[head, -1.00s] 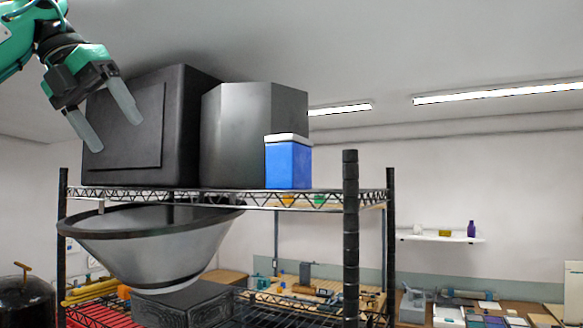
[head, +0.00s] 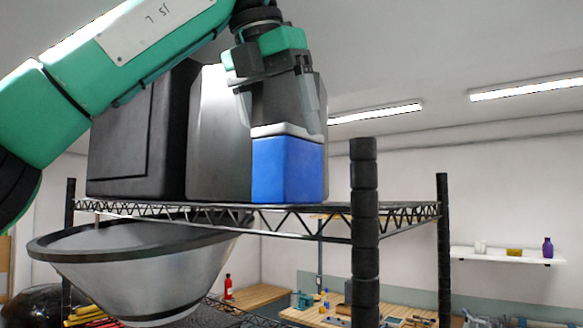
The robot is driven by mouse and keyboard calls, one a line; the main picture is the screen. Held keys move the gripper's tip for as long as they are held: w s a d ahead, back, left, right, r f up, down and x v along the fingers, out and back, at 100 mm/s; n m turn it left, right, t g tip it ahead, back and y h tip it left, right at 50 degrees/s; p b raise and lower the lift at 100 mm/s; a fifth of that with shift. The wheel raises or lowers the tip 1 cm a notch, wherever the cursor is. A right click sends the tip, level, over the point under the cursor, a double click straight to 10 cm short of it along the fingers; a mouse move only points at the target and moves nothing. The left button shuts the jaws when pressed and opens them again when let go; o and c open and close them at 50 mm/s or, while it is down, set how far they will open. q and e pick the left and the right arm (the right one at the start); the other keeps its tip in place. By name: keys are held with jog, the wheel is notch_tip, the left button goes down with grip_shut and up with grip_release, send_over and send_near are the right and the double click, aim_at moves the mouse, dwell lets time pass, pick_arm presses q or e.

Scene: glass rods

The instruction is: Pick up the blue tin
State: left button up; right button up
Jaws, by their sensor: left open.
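The blue tin (head: 287,170) with a whitish lid stands upright on the top wire shelf (head: 400,214), near its front edge and left of the black front post. My left gripper (head: 280,112) is open and points down just above the tin. Its two fingers are spread to either side over the lid; I cannot tell whether they touch it. My right gripper is out of view.
A dark grey bin (head: 219,135) stands right behind and left of the tin, and a black case (head: 140,140) is further left. A black post (head: 364,230) rises to the right. A large metal funnel (head: 135,270) is below the shelf.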

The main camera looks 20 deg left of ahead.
aim_at(289, 160)
pick_arm(q)
jog(key=shift+w+d+f, duration=0.2)
jog(key=shift+w+f, duration=0.05)
jog(key=shift+w+d+f, duration=0.15)
jog(key=shift+f, duration=0.05)
jog(key=x, duration=0.3)
jog(key=shift+a+f, duration=0.35)
jog(key=shift+w+f, duration=0.15)
jog(key=shift+f, duration=0.15)
jog(key=shift+w+d+f, duration=0.15)
jog(key=shift+d+f, duration=0.05)
jog(key=shift+f, duration=0.05)
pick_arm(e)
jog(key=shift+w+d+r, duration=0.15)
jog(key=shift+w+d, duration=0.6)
